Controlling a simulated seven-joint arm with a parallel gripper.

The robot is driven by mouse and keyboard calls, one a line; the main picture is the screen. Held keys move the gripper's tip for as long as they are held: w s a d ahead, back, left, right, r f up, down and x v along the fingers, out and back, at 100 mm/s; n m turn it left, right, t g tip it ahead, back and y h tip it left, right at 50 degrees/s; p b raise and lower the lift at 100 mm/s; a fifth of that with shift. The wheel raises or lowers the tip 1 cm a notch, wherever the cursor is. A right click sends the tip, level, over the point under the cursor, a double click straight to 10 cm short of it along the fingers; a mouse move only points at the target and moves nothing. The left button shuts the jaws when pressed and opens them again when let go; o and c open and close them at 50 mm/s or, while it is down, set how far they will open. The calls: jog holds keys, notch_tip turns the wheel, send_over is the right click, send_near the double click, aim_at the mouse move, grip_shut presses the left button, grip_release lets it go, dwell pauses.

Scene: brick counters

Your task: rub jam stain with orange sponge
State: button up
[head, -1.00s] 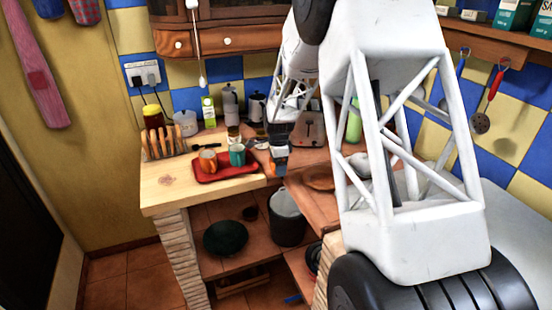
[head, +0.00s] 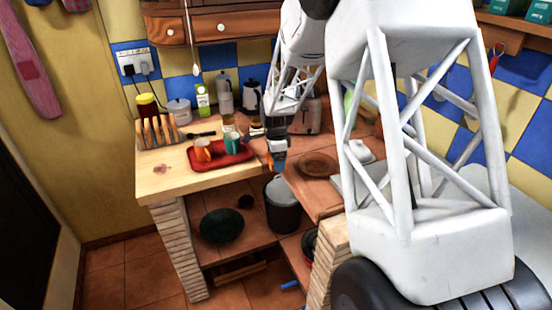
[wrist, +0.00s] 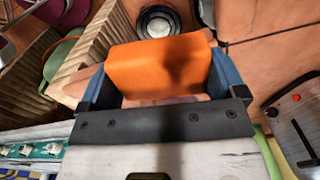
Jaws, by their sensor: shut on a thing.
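My gripper (head: 276,161) is shut on the orange sponge (wrist: 158,65). The sponge lies crosswise between the two blue fingers in the wrist view. A faint reddish jam stain (head: 162,169) lies on the pale wooden counter (head: 180,186), left of the red tray. My gripper is well right of the stain, beyond the tray, near the counter's inner edge. The stain cannot be made out in the wrist view.
The red tray (head: 241,158) holds an orange cup (head: 202,150) and a teal cup (head: 233,143) between stain and gripper. A toast rack (head: 157,132) stands behind the stain. A grey bin (head: 284,212) stands below my gripper. The counter's front left is clear.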

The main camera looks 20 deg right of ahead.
jog(key=shift+o, duration=1.1)
jog(key=shift+c, duration=0.7)
jog(key=shift+w+a+r+n, duration=0.25)
jog(key=shift+w+r+n, duration=0.05)
jog(key=shift+w+n, duration=0.15)
jog(key=w+a+r+n, duration=1.3)
jog(key=w+a+n, duration=0.2)
jog(key=a+n, duration=0.1)
jog(key=w+a+f+m, duration=0.1)
jog(key=a+f+m, duration=0.3)
jog(key=a+m, duration=0.4)
jog(key=w+a+f+m, duration=0.1)
jog(key=a+f+m, duration=0.4)
jog(key=a, duration=1.2)
jog(key=m, duration=0.4)
jog(key=shift+a, duration=0.25)
jog(key=shift+w, duration=0.1)
